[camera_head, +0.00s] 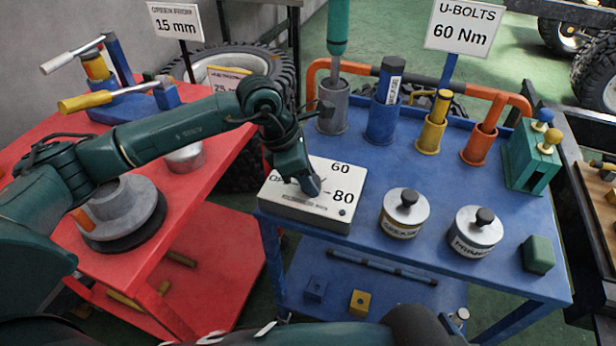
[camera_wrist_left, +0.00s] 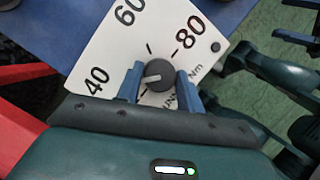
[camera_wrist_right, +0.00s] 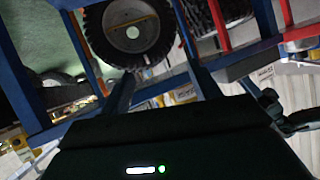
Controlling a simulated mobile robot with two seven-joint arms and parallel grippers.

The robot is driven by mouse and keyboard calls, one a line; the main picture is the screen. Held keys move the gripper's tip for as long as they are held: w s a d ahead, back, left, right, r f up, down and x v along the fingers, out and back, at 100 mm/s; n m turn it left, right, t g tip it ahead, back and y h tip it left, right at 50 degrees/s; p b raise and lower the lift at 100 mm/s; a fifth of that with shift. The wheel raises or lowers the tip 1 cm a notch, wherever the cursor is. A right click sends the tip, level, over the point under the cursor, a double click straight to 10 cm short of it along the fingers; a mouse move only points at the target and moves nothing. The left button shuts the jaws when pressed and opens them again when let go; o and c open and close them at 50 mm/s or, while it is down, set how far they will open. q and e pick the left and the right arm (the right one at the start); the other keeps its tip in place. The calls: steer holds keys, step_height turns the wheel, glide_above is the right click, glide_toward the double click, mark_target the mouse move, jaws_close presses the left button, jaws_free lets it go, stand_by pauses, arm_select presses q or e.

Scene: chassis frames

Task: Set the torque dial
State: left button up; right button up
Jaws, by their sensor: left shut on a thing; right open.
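The torque dial is a dark round knob (camera_wrist_left: 160,73) on a white-topped box (camera_head: 285,207), which stands at the left front corner of the blue cart. The scale reads 40, 60 and 80. In the left wrist view a pale line on the knob points left, roughly toward the 40. My left gripper (camera_head: 311,187) is shut on the knob, its blue fingers on either side; it also shows in the left wrist view (camera_wrist_left: 160,84). In the head view the gripper hides the knob and the 40. My right gripper (camera_wrist_right: 163,85) is open and empty, away from the dial.
A sign (camera_head: 461,26) reads "U-BOLTS 60 Nm". Two lidded tins (camera_head: 402,224) (camera_head: 474,245) stand right of the box. Tool holders line the back of the blue cart (camera_head: 365,170). A red cart (camera_head: 185,215) stands left, under my left arm.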

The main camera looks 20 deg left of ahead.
arm_select(q)
steer(key=shift+f+n+t+b, duration=0.15)
steer(key=shift+n+t+b, duration=0.3)
steer(key=shift+n, duration=0.55)
steer(key=shift+s+n+y, duration=0.1)
steer(key=shift+n+y, duration=0.2)
steer(key=shift+n, duration=0.2)
steer(key=shift+d+n+t+y+b, duration=0.1)
steer(key=shift+n+t+y+b, duration=0.35)
steer(key=shift+n+b, duration=0.65)
steer(key=shift+n+y+b, duration=0.35)
steer(key=shift+n+b, duration=0.15)
steer(key=shift+n, duration=0.7)
steer(key=shift+n+t, duration=0.3)
arm_select(e)
steer(key=shift+s+d+r+t, duration=0.25)
steer(key=shift+s+d+t, duration=0.25)
steer(key=shift+d+t, duration=0.4)
arm_select(q)
steer(key=shift+r, duration=0.2)
arm_select(e)
steer(key=shift+s+f, duration=0.1)
steer(key=shift+s, duration=0.05)
